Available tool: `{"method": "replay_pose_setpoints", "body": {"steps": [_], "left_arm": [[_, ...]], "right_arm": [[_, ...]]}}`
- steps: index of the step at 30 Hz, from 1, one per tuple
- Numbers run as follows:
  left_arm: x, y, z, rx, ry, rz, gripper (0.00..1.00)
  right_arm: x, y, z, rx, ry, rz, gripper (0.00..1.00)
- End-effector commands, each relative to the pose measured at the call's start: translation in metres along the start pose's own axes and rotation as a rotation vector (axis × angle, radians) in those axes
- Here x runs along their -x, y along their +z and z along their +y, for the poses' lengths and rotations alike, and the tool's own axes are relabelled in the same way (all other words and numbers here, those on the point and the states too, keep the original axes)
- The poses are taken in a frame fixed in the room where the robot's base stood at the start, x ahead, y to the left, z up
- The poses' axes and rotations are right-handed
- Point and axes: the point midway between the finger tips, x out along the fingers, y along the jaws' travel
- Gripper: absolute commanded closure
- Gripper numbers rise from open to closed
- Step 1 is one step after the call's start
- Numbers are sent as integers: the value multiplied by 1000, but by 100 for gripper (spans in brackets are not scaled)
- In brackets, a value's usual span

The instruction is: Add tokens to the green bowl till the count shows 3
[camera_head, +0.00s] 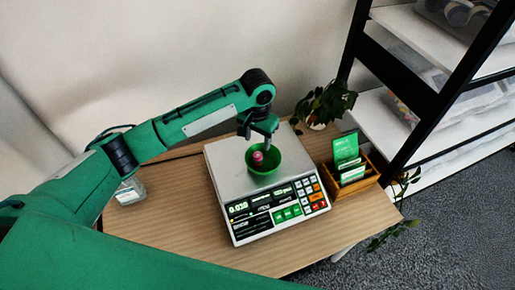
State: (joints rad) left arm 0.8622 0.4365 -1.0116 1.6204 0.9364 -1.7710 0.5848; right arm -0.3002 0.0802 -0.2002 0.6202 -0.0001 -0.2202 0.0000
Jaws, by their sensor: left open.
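The green bowl (280,160) stands on the plate of a white counting scale (225,172). A small pink, roundish thing (257,158), perhaps a token, shows inside the bowl. My left gripper (259,140) is open and points down over the bowl's far side, just above the pink thing and apart from it as far as I can see. The scale's lit display (239,207) is on its front panel; its small digits are hard to read, something like 0.039. My right gripper is out of view.
A wooden box with green cards (352,178) stands right of the scale. A potted plant (322,104) is behind it. A clear container (130,192) sits at the left of the wooden table (160,225). A black-framed shelf (430,100) rises at right.

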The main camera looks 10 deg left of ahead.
Motion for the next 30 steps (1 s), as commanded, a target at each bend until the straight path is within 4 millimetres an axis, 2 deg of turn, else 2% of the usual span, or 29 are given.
{"method": "replay_pose_setpoints", "body": {"steps": [6,12,17,30], "left_arm": [[47,-1,0,-1,0,4,48],[72,-1,0,-1,0,2,48],[78,0,0,0,0,0,48],[78,0,0,0,0,-1,48]], "right_arm": [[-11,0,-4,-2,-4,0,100],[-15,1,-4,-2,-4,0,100],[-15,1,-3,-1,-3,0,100],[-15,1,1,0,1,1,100]]}}
